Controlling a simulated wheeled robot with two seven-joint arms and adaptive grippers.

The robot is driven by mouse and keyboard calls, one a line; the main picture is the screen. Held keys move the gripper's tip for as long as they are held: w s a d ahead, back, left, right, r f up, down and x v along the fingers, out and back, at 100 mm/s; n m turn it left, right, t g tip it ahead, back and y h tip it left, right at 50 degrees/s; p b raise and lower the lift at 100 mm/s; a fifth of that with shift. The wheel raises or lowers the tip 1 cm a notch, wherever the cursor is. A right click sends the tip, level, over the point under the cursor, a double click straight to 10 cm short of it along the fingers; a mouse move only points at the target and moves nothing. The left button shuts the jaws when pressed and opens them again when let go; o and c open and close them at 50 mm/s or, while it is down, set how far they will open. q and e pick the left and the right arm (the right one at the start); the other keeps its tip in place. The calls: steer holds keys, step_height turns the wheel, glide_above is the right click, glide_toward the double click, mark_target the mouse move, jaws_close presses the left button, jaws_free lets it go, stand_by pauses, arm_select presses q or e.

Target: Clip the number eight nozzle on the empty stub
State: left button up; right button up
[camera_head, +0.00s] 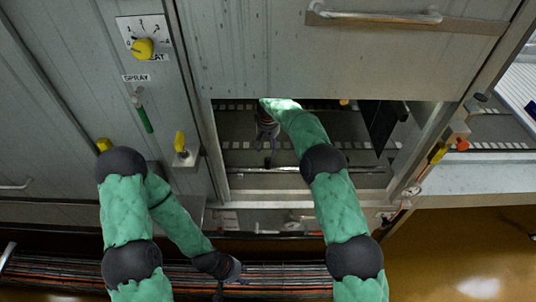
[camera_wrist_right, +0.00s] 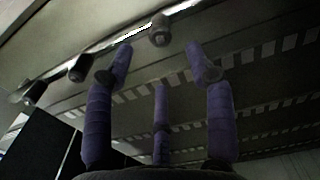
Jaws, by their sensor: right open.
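In the right wrist view a pale pipe (camera_wrist_right: 125,42) runs along the top and carries several short dark cylindrical pieces. One grey round-ended piece (camera_wrist_right: 160,30) is straight above my fingers; two dark pieces (camera_wrist_right: 80,68) (camera_wrist_right: 35,92) are to its left. I cannot tell which are nozzles and which is a bare stub; no number is readable. My right gripper (camera_wrist_right: 160,64) has its purple fingers spread, with nothing between them, below the pipe. In the head view my right gripper (camera_head: 267,148) is inside the cabinet opening. My left gripper (camera_head: 228,283) hangs low, outside; its fingers are unclear.
The opening has a raised door (camera_head: 340,60) above and a metal sill bar (camera_head: 300,169) below. A dark panel (camera_head: 380,125) hangs inside at right. A dial with a yellow knob (camera_head: 143,48) and a green spray lever (camera_head: 145,120) are at left. Cables (camera_head: 290,275) run below.

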steer(key=shift+r, duration=1.45)
